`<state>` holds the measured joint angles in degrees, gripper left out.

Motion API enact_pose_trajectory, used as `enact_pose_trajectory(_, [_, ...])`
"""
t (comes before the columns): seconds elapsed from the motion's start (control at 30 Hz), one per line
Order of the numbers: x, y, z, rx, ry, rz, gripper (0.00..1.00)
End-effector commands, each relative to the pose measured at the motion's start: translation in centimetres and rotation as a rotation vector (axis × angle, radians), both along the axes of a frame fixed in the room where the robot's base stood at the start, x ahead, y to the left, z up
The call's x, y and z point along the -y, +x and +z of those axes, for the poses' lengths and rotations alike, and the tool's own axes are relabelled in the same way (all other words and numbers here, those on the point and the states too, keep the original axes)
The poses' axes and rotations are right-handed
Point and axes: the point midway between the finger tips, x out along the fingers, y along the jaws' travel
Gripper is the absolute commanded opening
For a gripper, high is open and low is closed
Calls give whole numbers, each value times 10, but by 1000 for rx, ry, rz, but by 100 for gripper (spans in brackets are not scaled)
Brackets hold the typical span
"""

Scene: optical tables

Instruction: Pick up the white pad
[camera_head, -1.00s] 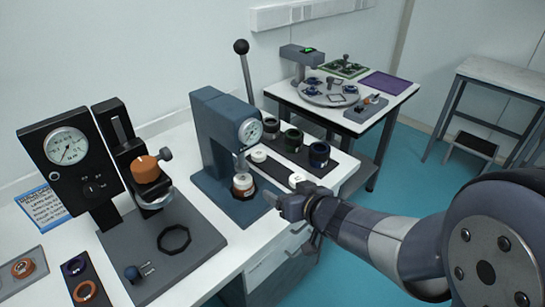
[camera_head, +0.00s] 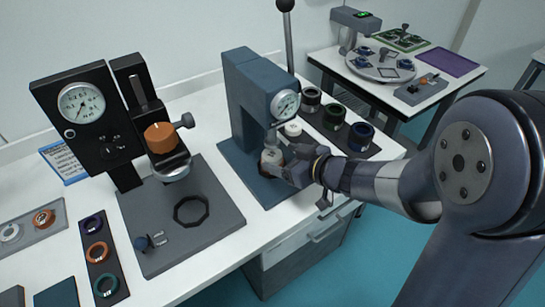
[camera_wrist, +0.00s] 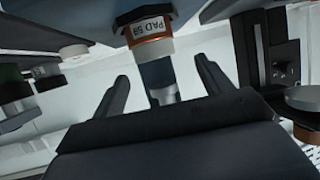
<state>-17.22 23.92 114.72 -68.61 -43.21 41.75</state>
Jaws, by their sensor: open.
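My gripper is open and empty. A plain white disc (camera_head: 293,129) stands on the dark strip behind the gripper.
The blue press (camera_head: 250,100) with gauge and lever rises close to my gripper. Dark jars (camera_head: 335,115) stand on the strip to its right. A black gauge stand (camera_head: 75,130) is at left. A second table (camera_head: 425,92) stands behind.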

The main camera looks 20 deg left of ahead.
Motion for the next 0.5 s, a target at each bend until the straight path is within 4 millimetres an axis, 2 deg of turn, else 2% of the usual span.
enact_pose_trajectory(0.1, [-11, 11, -12, -1, -2, 1, 74])
enact_pose_trajectory(0.23, [-24, 18, -17, -1, -1, 1, 74])
enact_pose_trajectory(0.5, [-28, 21, -18, 0, -1, -1, 74])
